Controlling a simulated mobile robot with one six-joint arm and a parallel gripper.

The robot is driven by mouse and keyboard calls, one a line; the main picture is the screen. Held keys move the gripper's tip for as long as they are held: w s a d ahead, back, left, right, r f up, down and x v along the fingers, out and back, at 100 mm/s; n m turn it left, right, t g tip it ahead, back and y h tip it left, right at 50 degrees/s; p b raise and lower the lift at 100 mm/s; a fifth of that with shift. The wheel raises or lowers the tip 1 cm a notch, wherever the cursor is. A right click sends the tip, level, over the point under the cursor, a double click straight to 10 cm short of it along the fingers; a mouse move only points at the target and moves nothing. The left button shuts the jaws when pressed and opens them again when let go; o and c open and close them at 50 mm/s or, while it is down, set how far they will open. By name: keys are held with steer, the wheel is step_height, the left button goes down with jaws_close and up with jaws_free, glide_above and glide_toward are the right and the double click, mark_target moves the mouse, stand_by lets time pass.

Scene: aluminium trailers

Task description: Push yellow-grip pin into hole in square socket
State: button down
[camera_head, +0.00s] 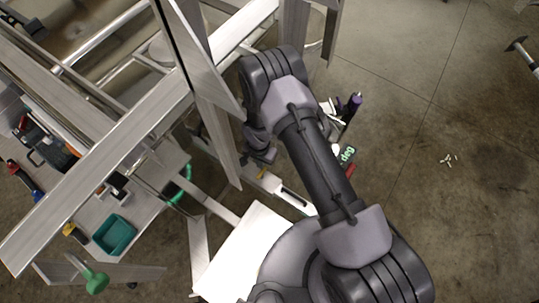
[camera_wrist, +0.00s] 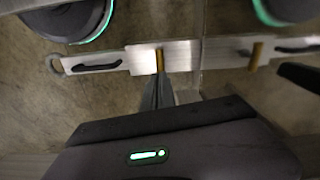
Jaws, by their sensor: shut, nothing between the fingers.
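In the wrist view a yellow grip (camera_wrist: 160,60) stands at a flat silver metal bar (camera_wrist: 125,60). The closed fingertips of my gripper (camera_wrist: 158,80) are right at its near end; I cannot tell whether they touch it. A second yellow piece (camera_wrist: 256,55) sits further right on a similar bar. In the head view my gripper (camera_head: 262,157) points down beside a small yellow piece (camera_head: 262,174) on the silver bar. The square socket and its hole cannot be made out, and how deep either pin sits is not visible.
A slanted aluminium beam (camera_head: 120,165) and an upright post (camera_head: 216,135) stand close left of my arm. A teal tray (camera_head: 114,235) and tools lie on the left shelf. Green-lit round parts (camera_wrist: 72,20) border the wrist view. The floor at right is mostly clear.

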step_height(320, 180, down, 6)
steer(key=b, duration=0.3)
steer(key=shift+r, duration=0.1)
steer(key=shift+f+b, duration=0.3)
steer(key=shift+b, duration=0.3)
steer(key=shift+r+p, duration=1.05)
steer(key=shift+r, duration=0.95)
step_height(320, 180, up, 16)
steer(key=p, duration=0.5)
steer(key=shift+r, duration=0.1)
steer(key=b, duration=0.6)
glide_above(262, 174)
step_height(262, 174, down, 14)
steer(key=shift+w+f, duration=0.1)
steer(key=shift+f, duration=0.15)
steer(key=shift+a+f+b, duration=0.1)
steer(key=shift+f+b, duration=1.25)
steer(key=shift+f, duration=1.2)
steer(key=shift+f+b, duration=0.35)
steer(key=shift+b, duration=0.05)
steer(key=shift+r, duration=0.15)
